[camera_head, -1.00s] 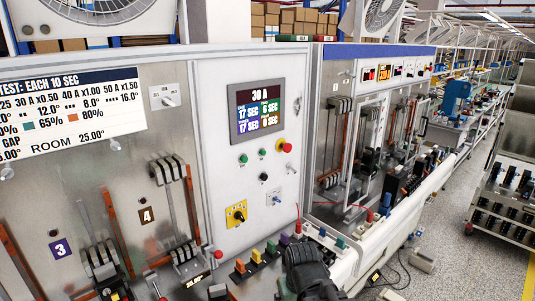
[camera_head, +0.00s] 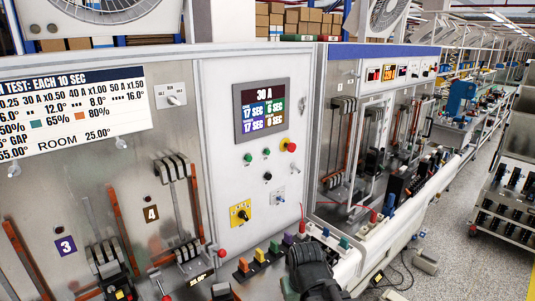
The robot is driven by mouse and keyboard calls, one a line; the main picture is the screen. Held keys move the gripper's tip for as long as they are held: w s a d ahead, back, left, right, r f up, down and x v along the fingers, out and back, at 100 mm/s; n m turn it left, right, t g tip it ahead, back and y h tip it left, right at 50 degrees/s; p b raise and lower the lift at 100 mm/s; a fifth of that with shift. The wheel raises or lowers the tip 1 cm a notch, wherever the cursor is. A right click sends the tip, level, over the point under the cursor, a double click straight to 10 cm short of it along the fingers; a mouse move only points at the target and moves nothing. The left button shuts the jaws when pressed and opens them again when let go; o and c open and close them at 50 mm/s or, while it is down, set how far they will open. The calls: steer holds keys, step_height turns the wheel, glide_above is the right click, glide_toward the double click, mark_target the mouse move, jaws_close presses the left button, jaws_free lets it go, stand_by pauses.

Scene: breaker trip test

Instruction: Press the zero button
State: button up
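The light grey control panel (camera_head: 247,130) stands at the centre with a 30 A display (camera_head: 260,108).
Several coloured blocks (camera_head: 259,255) line the bench edge. A trolley (camera_head: 505,190) stands right; grey floor lies between.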

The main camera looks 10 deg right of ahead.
jaws_close()
stand_by(1.0)
